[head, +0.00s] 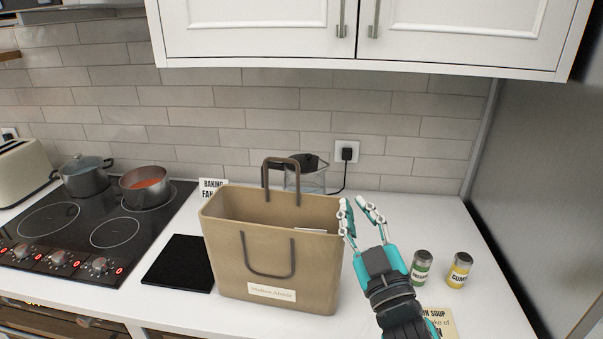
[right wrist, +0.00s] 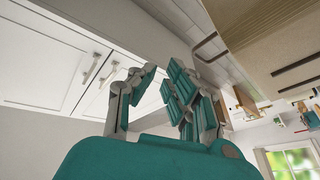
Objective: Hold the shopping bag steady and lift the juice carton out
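The tan shopping bag (head: 225,255) stands upright on the white counter, with two dark handles and a pale label on its front. Its top is open. A small pale edge (head: 312,231) shows inside near the right side; I cannot tell whether it is the juice carton. The rest of the inside is hidden by the front wall. My right gripper (head: 353,201) is at the bag's right rim, fingers apart and empty. In the right wrist view the open fingers (right wrist: 161,78) show with nothing between them, and a tan surface, likely the bag (right wrist: 265,35), is at upper right. My left gripper is out of view.
A glass appliance (head: 312,181) stands behind the bag, its cord plugged into the wall. A green jar (head: 421,270) and yellow jar (head: 459,272) stand right of my right gripper. A black mat (head: 180,264) and the hob (head: 80,230) with pots lie left. Cabinets hang above.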

